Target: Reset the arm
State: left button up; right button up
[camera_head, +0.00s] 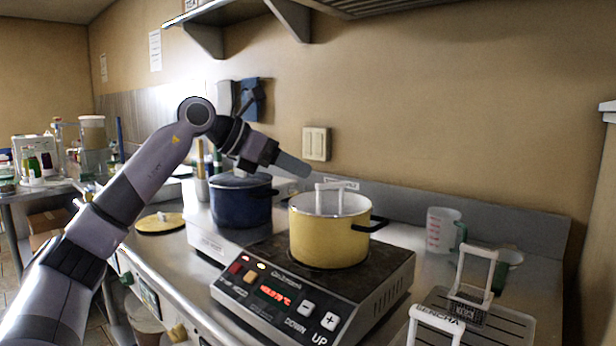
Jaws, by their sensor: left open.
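My left arm comes in from the left, bends at a raised elbow and reaches right over the blue pot. My left gripper (284,161) is open, above and to the right of the blue pot's lid; I see nothing held in it. My right gripper is not in view.
A yellow lid (160,223) lies on the counter at left. A shelf (240,10) overhangs the wall above. Side-table containers (92,132) stand far left.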

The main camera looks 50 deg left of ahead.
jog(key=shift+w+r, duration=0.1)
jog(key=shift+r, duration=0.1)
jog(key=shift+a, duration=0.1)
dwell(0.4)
